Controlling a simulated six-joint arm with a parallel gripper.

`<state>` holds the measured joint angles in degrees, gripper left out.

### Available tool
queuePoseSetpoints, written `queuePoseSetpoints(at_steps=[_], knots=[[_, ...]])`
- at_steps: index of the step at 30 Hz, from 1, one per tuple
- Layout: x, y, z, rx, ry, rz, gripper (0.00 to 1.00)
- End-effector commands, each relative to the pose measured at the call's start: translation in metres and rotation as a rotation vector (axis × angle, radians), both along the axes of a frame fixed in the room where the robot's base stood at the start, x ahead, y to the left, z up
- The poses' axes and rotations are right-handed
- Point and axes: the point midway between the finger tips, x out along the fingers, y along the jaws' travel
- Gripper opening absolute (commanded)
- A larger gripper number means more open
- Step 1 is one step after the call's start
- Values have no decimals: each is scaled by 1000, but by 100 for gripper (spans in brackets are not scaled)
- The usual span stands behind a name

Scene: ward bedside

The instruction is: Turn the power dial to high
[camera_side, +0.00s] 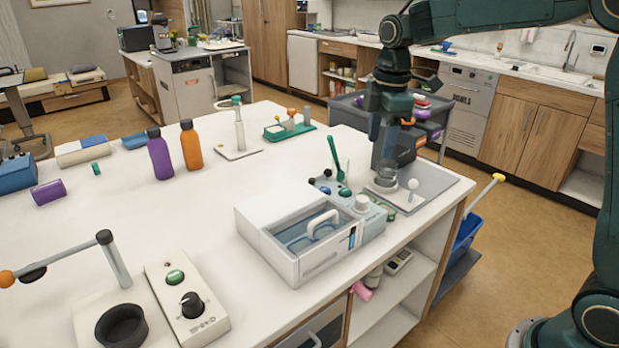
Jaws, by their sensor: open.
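A black knob with a pointer (191,304) sits on a cream control box (188,318) at the front left, below a green button (175,277). A pale round knob (361,202) stands on the right end of a white appliance (310,236) with a clear-topped tank. I cannot tell for certain which of the two knobs is the power dial, nor read their settings. My gripper (386,178) is open and points down over a grey board (432,181), right of the appliance and apart from both knobs. Its fingertips are hard to make out against a pale round base.
A green spoon-like tool (335,160) stands upright near my gripper. A small white ball on a stem (413,184) is close to its right. Purple (159,155) and orange (191,146) bottles stand farther back. The counter's middle is clear.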

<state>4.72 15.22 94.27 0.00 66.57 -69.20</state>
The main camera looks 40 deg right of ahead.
Motion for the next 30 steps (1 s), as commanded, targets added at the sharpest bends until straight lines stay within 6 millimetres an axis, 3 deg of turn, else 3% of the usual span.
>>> queuePoseSetpoints(at_steps=[3,9,22,30], knots=[[19,-5,-16,-1,35,81,52],[36,-9,-31,-1,66,167,52],[39,-10,-38,-1,70,184,52],[38,-10,-63,0,71,184,52]])
